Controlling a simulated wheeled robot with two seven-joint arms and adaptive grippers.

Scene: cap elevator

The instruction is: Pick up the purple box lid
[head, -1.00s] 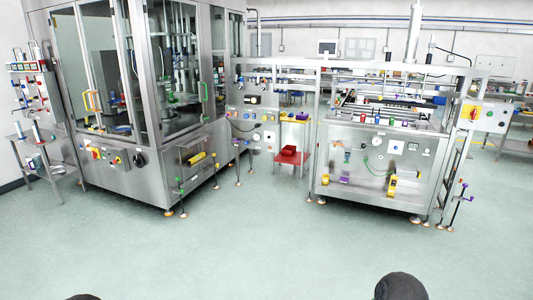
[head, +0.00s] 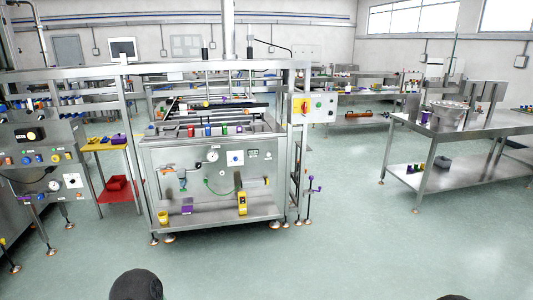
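Several small purple things show, and I cannot tell which is the purple box lid. A purple box-like thing (head: 118,140) sits on the yellow-topped side table at the left. Another purple piece (head: 187,206) is on the low front shelf of the steel machine. A purple container (head: 425,117) stands on the steel table at the right. All are far off, across open floor. Neither gripper is in view; only dark rounded parts of my own body show at the bottom edge.
The steel machine (head: 213,165) stands at centre left, with thin feet and posts sticking out. A red tray (head: 118,188) is on the side table's lower shelf. The steel table (head: 470,130) is at the right. The floor (head: 340,225) between and in front is clear.

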